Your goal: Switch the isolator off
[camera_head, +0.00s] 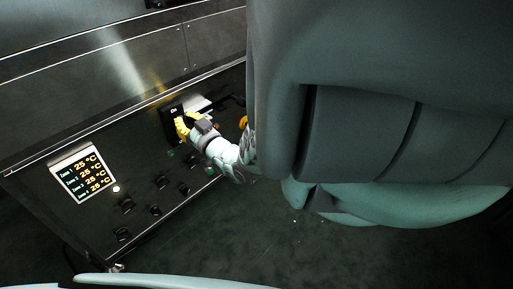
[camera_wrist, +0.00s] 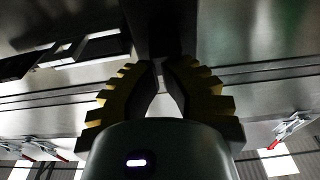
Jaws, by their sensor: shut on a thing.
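The isolator (camera_head: 171,113) is a dark box on the machine's control panel, and its label at the top appears to read ON. My gripper (camera_head: 184,123) has yellow fingers and is at the front of the isolator. In the wrist view, the toothed fingers of my gripper (camera_wrist: 161,68) close in on a black part of the isolator (camera_wrist: 160,30), shut on its handle. The handle is mostly hidden by the fingers, so its exact angle cannot be told.
Left of the isolator, a display (camera_head: 83,175) shows several zones at 25 °C. Several black knobs (camera_head: 126,205) sit along the lower panel. A yellow-orange part (camera_head: 243,122) shows right of my gripper. My arm hides the right side.

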